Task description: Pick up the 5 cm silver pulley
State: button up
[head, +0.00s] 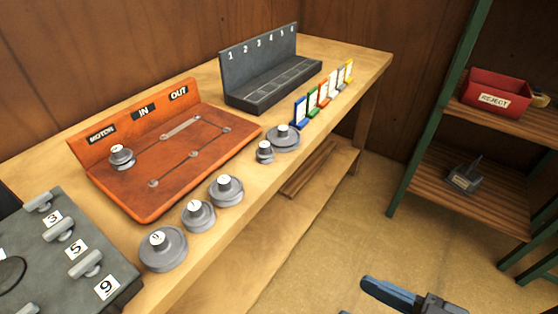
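Several silver pulleys with small white labels stand on the wooden bench, in the head view. Along the front edge are a large pulley (163,250), a medium one (198,216) and another (226,191). Farther back, a small pulley (264,152) stands beside a wider one (283,138). One more pulley (121,158) sits on the orange board. The labels are too small to read surely, so I cannot tell which is 5 cm.
The orange board (180,185) is marked MOTOR, IN and OUT. Behind it is a grey numbered rack (265,85), with coloured cards (323,95) beside it. A dark numbered panel (60,285) fills the lower left. A shelf with a red REJECT bin (494,99) stands right; floor lies between.

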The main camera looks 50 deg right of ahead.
jog(key=m, duration=0.1)
jog(key=m+t+h+b, duration=0.3)
jog(key=m+b, duration=0.3)
jog(key=m, duration=2.9)
send_near(268, 148)
jog(key=d+x, duration=0.1)
jog(key=x, duration=0.6)
jog(key=a+x, duration=0.1)
jog(key=x, duration=0.1)
jog(key=shift+w+p, duration=0.15)
jog(key=shift+p, duration=0.2)
grip_shut()
